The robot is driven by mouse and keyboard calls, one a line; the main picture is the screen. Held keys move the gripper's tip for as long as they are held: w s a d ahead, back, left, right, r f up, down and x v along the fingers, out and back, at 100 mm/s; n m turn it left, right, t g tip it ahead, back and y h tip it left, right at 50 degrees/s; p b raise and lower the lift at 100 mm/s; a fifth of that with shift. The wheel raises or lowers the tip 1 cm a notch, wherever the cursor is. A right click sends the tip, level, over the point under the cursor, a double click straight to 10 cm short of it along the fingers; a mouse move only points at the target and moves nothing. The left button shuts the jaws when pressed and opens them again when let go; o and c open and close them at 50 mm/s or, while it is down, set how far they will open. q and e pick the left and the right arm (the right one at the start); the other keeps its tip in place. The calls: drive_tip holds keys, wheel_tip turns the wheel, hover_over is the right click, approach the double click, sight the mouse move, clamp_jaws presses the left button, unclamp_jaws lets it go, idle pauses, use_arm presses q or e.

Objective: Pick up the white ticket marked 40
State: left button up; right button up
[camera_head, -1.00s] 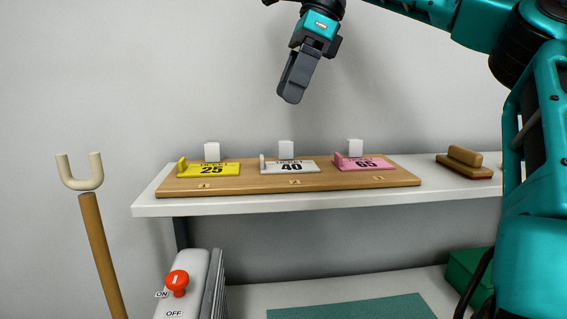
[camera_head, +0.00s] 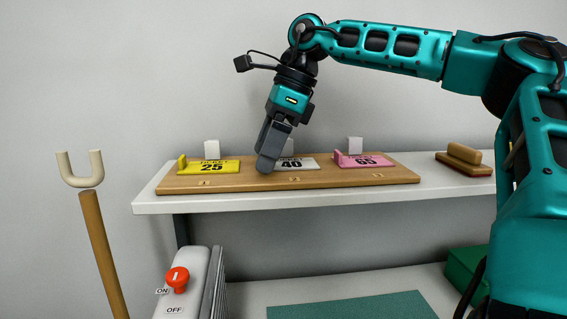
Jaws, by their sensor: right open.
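The white ticket marked 40 (camera_head: 297,164) lies on a wooden board (camera_head: 225,183), between a yellow ticket marked 25 (camera_head: 210,167) and a pink ticket marked 65 (camera_head: 363,161). My right gripper (camera_head: 266,165) points down at the left end of the white ticket and hides its raised tab. The fingers overlap in this view, so the gap between them is hard to see. The right gripper is open, and I cannot tell whether it touches the ticket. The ticket still lies flat on the board. My left gripper is not in view.
The board rests on a white shelf (camera_head: 148,204), with small white blocks (camera_head: 212,149) behind the tickets. A wooden-handled block (camera_head: 464,161) sits at the right. Below are a red-knobbed switch unit (camera_head: 177,279) and a green mat (camera_head: 350,307). A forked pole (camera_head: 95,235) stands left.

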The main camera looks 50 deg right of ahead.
drive_tip(key=shift+c, duration=0.3)
drive_tip(key=c, duration=1.1)
drive_tip(key=shift+o, duration=0.2)
drive_tip(key=shift+r, duration=0.1)
wheel_tip(320, 180, up, 20)
